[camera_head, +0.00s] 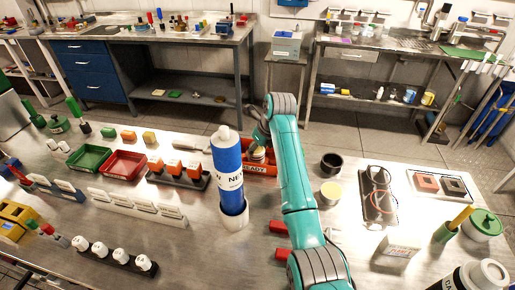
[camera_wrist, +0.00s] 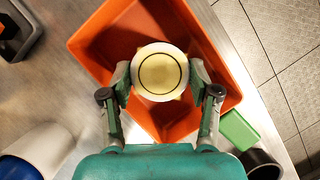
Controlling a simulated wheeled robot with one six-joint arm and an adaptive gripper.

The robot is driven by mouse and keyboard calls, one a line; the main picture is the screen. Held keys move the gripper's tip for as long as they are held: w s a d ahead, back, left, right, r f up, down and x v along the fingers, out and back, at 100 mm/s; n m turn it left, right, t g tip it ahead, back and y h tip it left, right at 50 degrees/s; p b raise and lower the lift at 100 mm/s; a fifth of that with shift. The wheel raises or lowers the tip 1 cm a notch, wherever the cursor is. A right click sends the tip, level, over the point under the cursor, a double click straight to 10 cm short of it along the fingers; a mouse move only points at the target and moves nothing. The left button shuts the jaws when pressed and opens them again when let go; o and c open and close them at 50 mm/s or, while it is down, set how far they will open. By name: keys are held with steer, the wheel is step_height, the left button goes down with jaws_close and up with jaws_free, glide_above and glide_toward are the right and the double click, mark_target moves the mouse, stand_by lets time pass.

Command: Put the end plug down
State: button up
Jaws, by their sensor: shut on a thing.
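The end plug (camera_wrist: 160,72) is a round, cream-coloured disc with a dark ring on its face. My gripper (camera_wrist: 159,78) is shut on it, one finger on each side, in the wrist view. The plug is held over the orange-red tray (camera_wrist: 88,42). I cannot tell whether it touches the tray's floor. In the head view the plug (camera_head: 258,154) shows small beside my teal arm, above the tray (camera_head: 262,170), which my arm partly hides.
A black cup (camera_head: 331,163) and a cream-topped can (camera_head: 330,192) stand to the right. A green block (camera_wrist: 240,130) lies beside the tray's corner.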

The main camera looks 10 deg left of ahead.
steer(key=o, duration=1.3)
steer(key=v, duration=1.2)
steer(key=shift+a+r, duration=0.1)
